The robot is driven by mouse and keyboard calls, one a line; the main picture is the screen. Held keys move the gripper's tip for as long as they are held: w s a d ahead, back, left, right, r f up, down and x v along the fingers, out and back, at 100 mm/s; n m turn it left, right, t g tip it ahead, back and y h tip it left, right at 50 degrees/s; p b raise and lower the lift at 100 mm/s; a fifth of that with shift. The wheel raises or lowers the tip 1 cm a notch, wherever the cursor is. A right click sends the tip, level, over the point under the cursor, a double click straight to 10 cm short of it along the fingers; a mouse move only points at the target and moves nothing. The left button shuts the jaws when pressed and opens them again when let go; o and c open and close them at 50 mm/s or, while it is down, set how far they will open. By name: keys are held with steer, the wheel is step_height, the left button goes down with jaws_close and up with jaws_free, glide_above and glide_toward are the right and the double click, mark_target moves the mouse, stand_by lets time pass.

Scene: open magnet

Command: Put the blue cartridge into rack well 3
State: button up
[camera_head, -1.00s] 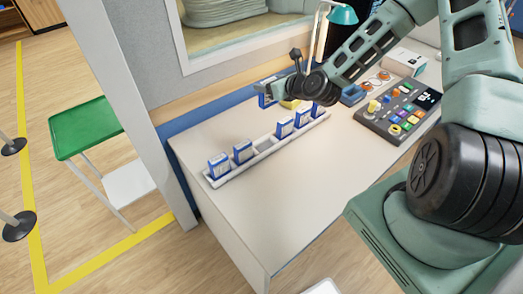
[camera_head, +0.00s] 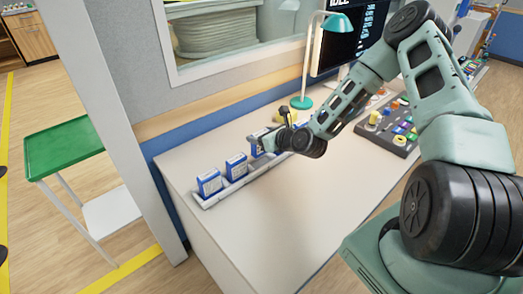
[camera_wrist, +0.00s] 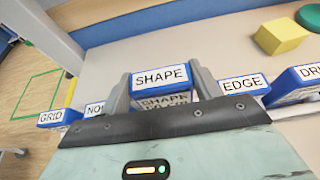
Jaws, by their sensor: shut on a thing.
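My gripper (camera_head: 268,143) is shut on a blue cartridge with a white label (camera_head: 257,147). In the wrist view the held cartridge reads SHAPE (camera_wrist: 160,76), between the two fingers. The pale rack (camera_head: 210,201) runs along the table. The held cartridge is in line with the rack's row, over the gap between the cartridge starting "NO" (camera_wrist: 94,108) and the EDGE cartridge (camera_wrist: 244,84). I cannot tell whether its lower end is inside the well. The GRID cartridge (camera_head: 209,183) stands at the rack's left end. My gripper hides the rack's right part.
A yellow block (camera_wrist: 281,36) and a green round thing (camera_wrist: 309,17) lie behind the rack. A lamp (camera_head: 304,102) stands at the back. A dark button panel (camera_head: 388,132) is at the right. The table's front (camera_head: 270,225) is clear.

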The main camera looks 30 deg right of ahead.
steer(key=shift+f, duration=2.45)
steer(key=shift+f, duration=0.1)
steer(key=o, duration=1)
